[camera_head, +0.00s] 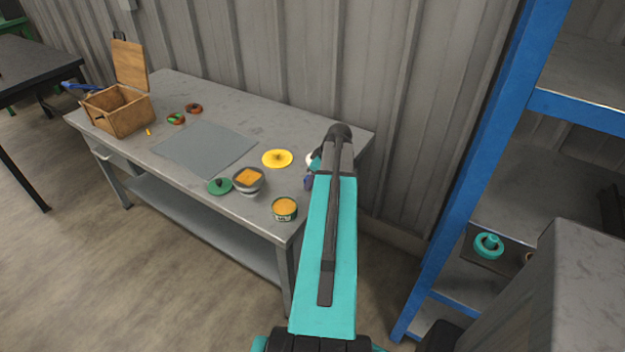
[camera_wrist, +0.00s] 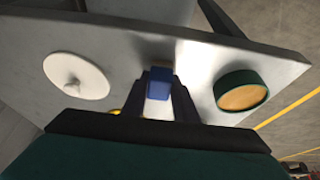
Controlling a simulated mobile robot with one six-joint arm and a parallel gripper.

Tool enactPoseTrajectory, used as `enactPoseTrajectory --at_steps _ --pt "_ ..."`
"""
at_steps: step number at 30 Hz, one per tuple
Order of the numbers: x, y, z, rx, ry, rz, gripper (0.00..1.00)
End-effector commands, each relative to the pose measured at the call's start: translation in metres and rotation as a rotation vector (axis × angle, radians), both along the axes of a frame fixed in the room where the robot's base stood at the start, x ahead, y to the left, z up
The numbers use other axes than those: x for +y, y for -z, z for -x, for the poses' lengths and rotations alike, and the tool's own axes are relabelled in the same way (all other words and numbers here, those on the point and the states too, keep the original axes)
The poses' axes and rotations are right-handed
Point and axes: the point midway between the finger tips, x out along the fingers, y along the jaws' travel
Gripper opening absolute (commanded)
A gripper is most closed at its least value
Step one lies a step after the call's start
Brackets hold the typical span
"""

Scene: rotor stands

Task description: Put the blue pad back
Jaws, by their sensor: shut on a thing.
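The blue pad (camera_wrist: 159,83) is a small block between the two dark fingers of my gripper (camera_wrist: 158,94) in the wrist view. The fingers are shut on it, above the grey table top. A small dark blue piece, likely the pad, shows in the head view (camera_head: 308,182) just left of my arm, near the table's right end. My arm hides most of the gripper there. A white disc with a central pin (camera_wrist: 76,76) lies left of the pad in the wrist view. A green-rimmed tin with an orange top (camera_wrist: 240,93) is on its right.
The grey table (camera_head: 240,115) also bears an open wooden box (camera_head: 125,115), red and green rings (camera_head: 194,108), a grey mat (camera_head: 190,150), a yellow disc (camera_head: 277,158), a green disc (camera_head: 219,186) and a bowl (camera_head: 249,184). A blue-framed shelf (camera_head: 480,130) stands at right.

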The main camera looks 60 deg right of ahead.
Motion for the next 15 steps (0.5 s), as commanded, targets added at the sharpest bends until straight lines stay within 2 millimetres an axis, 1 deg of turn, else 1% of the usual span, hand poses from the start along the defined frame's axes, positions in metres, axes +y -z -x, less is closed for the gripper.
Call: enactPoseTrajectory --at_steps 8,13,14,15 --pt "0.0000 0.0008 -0.0001 0.000 0.000 0.000 0.08" --pt "0.0001 0.0046 -0.0001 0.000 0.000 0.000 0.08" --pt "0.0001 0.0036 -0.0001 0.000 0.000 0.000 0.31" --pt "0.0001 0.0034 -0.0001 0.000 0.000 0.000 0.38"
